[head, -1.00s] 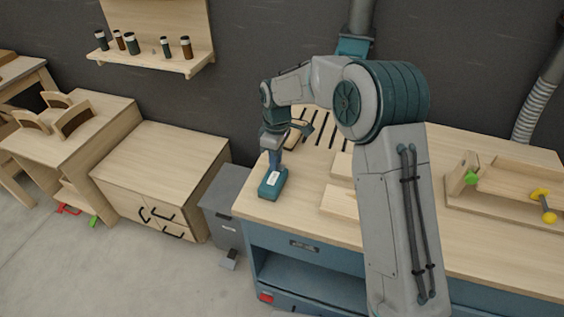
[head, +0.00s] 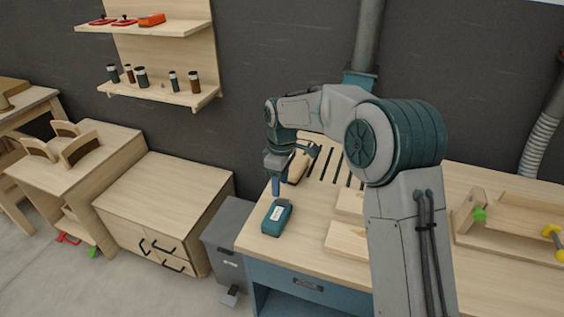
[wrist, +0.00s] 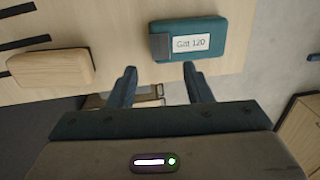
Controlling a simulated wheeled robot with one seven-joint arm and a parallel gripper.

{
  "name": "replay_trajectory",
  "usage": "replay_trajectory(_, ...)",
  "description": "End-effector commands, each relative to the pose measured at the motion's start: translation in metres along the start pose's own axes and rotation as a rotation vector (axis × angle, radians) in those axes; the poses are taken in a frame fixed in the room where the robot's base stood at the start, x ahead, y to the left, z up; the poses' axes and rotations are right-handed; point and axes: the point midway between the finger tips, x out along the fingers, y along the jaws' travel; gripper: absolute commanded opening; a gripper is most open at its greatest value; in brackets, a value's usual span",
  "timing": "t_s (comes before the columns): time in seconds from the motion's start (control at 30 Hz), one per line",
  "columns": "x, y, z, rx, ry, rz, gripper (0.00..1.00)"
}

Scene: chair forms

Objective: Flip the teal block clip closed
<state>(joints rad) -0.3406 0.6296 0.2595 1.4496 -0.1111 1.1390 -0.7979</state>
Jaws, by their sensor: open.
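The teal block (head: 271,223) lies on the wooden workbench top (head: 303,212) near its left edge. In the wrist view the teal block (wrist: 217,27) carries a white "Grit 120" label (wrist: 192,43) and a dark grey piece (wrist: 160,47) at its left end, which may be the clip. I cannot tell whether that piece is raised or flat. My gripper (head: 277,190) is just behind the block on its wall side, apart from it. In the wrist view my gripper (wrist: 162,70) has its two blue fingers spread, with nothing between them.
A pale wooden block (wrist: 50,69) lies beside dark slots in the bench. Wooden boards (head: 345,240) lie right of the teal block. A wooden holder (head: 510,225) with green and yellow knobs is farther right. A grey bin (head: 228,240) stands at the bench's left.

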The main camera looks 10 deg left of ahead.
Motion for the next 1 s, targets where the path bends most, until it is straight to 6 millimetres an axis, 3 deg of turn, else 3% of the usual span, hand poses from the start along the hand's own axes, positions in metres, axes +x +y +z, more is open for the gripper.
replay_trajectory(0.2,-0.051,-0.001,-0.001,-0.001,0.003,0.003,0.45)
replay_trajectory(0.4,-0.083,-0.001,-0.001,-0.001,0.002,0.002,0.45)
replay_trajectory(0.83,-0.095,-0.002,0.000,-0.001,0.000,0.000,0.45)
replay_trajectory(1.0,-0.094,-0.002,0.000,0.052,-0.001,0.000,0.00)
